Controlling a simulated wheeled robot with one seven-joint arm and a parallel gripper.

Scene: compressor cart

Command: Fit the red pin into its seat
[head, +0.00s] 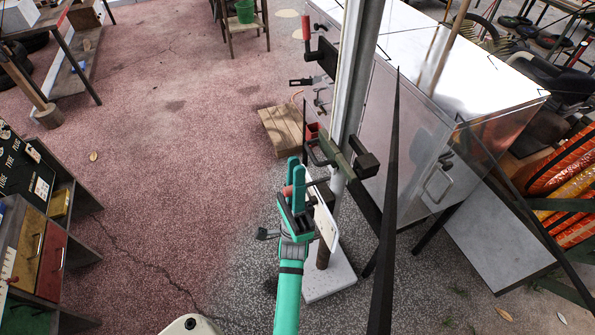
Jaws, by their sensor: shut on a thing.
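My gripper (295,172), teal, is in the middle of the head view, with its two fingers pointing up and away from me. It is shut on the red pin (287,191), of which only a small red bit shows between and beside the fingers. The rest of the pin is hidden by the gripper. A dark bracket (322,153) on the pale upright post is just beyond and to the right of the fingertips. I cannot make out the pin's seat for certain.
A white cabinet (425,130) with a clear panel stands to the right, with a black lever with a red handle (306,28) at its far end. A dark slanted bar (388,220) crosses in front. A shelf with drawers (52,265) is at left. The floor (180,140) between is open.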

